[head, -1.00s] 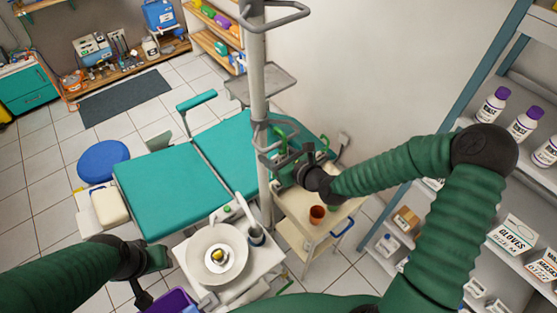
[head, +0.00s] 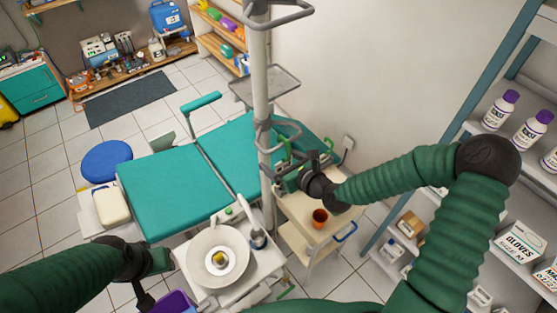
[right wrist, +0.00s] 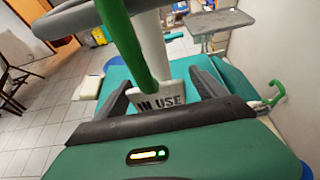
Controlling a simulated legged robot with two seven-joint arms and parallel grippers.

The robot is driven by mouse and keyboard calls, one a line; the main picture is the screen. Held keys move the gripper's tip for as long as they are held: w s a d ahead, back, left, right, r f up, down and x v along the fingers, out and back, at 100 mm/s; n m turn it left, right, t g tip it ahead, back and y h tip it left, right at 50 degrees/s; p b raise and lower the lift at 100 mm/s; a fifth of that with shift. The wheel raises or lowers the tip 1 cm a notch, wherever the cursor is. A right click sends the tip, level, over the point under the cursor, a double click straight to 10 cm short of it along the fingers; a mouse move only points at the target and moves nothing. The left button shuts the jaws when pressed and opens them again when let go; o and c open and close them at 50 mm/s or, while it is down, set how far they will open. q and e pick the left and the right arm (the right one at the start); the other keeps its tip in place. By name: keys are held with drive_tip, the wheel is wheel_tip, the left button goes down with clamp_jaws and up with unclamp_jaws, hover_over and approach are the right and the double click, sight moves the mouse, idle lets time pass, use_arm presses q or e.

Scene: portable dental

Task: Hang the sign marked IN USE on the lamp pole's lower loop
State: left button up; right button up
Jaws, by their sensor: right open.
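The white sign marked IN USE (right wrist: 160,97) shows upright between the fingers of my right gripper (right wrist: 162,95) in the right wrist view. These fingers are open, with one on each side of the sign. A green bar (right wrist: 130,45) runs down close to the camera to the sign's top; whether it rests on a loop cannot be told. In the head view, my right gripper (head: 297,172) is beside the lamp pole (head: 261,105), just below its grey lower loop (head: 296,125). The sign is not clear there. My left gripper (head: 158,261) is at lower left, its fingers unclear.
A teal dental chair (head: 170,190) stands behind. A basin (head: 200,262) stands in front. Shelves (head: 510,150) fill the right side.

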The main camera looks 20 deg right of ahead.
drive_tip(key=shift+d, duration=0.1)
drive_tip(key=shift+s+d, duration=0.15)
drive_tip(key=shift+s, duration=0.1)
drive_tip(key=v, duration=0.8)
drive_tip(key=shift+s+r+p, duration=0.1)
drive_tip(key=shift+r+p, duration=0.2)
drive_tip(key=shift+p, duration=0.1)
drive_tip(key=p+v, duration=0.8)
drive_tip(key=p, duration=0.6)
drive_tip(key=shift+f, duration=0.2)
